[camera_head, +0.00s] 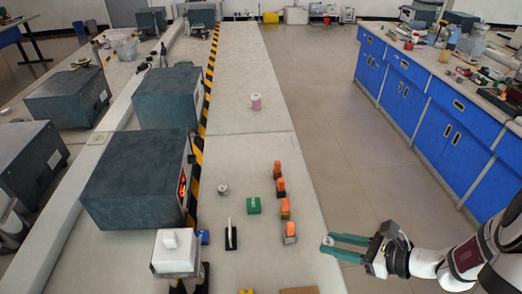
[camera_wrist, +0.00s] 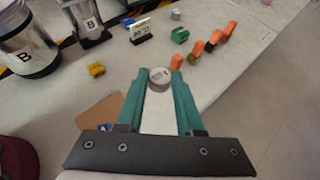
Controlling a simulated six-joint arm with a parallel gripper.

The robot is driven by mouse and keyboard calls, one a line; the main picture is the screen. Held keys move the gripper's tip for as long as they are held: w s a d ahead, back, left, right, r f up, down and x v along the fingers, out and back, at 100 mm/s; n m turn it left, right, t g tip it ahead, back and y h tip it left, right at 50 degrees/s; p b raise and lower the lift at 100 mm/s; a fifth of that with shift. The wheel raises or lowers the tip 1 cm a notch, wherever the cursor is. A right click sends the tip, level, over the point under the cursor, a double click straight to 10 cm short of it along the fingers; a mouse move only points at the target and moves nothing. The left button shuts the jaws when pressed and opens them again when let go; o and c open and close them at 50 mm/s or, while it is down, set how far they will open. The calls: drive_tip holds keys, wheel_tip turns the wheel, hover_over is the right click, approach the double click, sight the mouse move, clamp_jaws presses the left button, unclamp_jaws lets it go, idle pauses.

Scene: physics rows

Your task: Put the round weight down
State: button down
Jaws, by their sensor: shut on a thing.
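The round weight (camera_wrist: 160,75) is a small grey metal disc. My gripper (camera_wrist: 160,82) is shut on it, one teal finger on each side, at the fingertips. In the head view my gripper (camera_head: 330,247) comes in from the right, and the weight (camera_head: 327,241) shows between its tips, beside the table's right edge in the picture. In the wrist view, bare tabletop (camera_wrist: 215,85) lies behind the weight. I cannot tell how high it is held.
Several orange-topped pieces (camera_head: 285,208) stand in a row near the table's right edge. A green block (camera_head: 254,205), a small metal cylinder (camera_head: 223,189) and a black card stand (camera_head: 231,240) are left of them. A yellow block (camera_wrist: 96,70) and a lidded canister (camera_wrist: 30,45) are farther left.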

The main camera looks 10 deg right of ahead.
drive_tip(key=w+a+r+m+t+h, duration=0.1)
drive_tip(key=w+a+r+m+h, duration=0.15)
drive_tip(key=r, duration=0.65)
drive_tip(key=w+a+r+m+t+h, duration=0.1)
drive_tip(key=w+a+r+m, duration=0.2)
drive_tip(key=r, duration=0.5)
drive_tip(key=w+a+r+m+t+h, duration=0.1)
drive_tip(key=w+a+r+h, duration=0.1)
drive_tip(key=a+r, duration=0.5)
drive_tip(key=d+f+m+h, duration=0.1)
drive_tip(key=s+f+m+h, duration=0.1)
drive_tip(key=f, duration=0.1)
drive_tip(key=d+f+m+h, duration=0.1)
drive_tip(key=f, duration=0.1)
drive_tip(key=shift+s+d+t+h, duration=0.2)
drive_tip(key=shift+d+t+h, duration=0.1)
drive_tip(key=shift+t, duration=0.1)
